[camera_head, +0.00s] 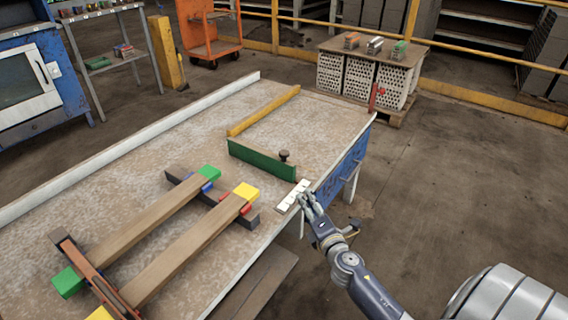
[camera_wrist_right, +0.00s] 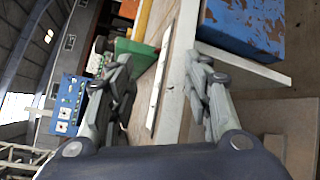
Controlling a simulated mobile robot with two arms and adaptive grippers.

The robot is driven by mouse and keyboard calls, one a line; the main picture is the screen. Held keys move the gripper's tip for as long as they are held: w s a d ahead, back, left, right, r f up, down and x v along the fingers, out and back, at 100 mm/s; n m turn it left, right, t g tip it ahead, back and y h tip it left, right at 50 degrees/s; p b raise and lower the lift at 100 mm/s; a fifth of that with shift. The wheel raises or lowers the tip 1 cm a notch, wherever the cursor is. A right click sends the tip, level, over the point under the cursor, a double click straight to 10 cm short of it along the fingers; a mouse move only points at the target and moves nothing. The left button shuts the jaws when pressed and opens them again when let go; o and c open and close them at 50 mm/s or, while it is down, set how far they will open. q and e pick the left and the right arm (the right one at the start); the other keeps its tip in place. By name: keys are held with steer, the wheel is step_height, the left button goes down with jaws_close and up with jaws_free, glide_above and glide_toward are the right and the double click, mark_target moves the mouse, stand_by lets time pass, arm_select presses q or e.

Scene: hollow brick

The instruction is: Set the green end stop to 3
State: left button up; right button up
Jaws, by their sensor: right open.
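The green end stop (camera_head: 262,161) is a long green bar lying across the table, with a dark knob (camera_head: 284,155) near its right end. Part of a green piece, likely the end stop, shows behind the left finger in the right wrist view (camera_wrist_right: 133,50). A white scale strip (camera_head: 291,197) lies at the table's right edge; its numbers are too small to read. My right gripper (camera_head: 311,203) is open and empty, beside the strip at the table edge and apart from the green bar. In the wrist view its fingers (camera_wrist_right: 160,68) stand either side of the strip. My left gripper is out of view.
A yellow bar (camera_head: 264,110) lies beyond the green one. Two long wooden beams with coloured end blocks (camera_head: 195,250) lie at the front left of the table (camera_head: 130,180). A pallet of bricks (camera_head: 368,75) stands behind.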

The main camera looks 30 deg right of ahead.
mark_target(287, 156)
steer(key=w+d+r+n+t+y+b, duration=0.1)
steer(key=w+r+n+y, duration=0.2)
steer(key=n, duration=0.5)
steer(key=w+r+n+t+y+b, duration=0.1)
steer(key=w+r+n+y+b, duration=0.15)
steer(key=r+n, duration=0.5)
steer(key=shift+n+h, duration=0.45)
steer(key=shift+n, duration=0.1)
steer(key=w, duration=0.3)
steer(key=w+f, duration=0.1)
steer(key=w, duration=0.2)
steer(key=w+f, duration=0.1)
steer(key=w, duration=0.1)
steer(key=shift+w+d+b, duration=0.1)
steer(key=shift+w+b, duration=0.3)
arm_select(q)
steer(key=v, duration=0.8)
steer(key=shift+w+a+r+t, duration=0.2)
steer(key=shift+w+r+t, duration=0.1)
steer(key=shift+r, duration=0.1)
arm_select(e)
steer(key=shift+w, duration=0.65)
steer(key=shift+r, duration=0.1)
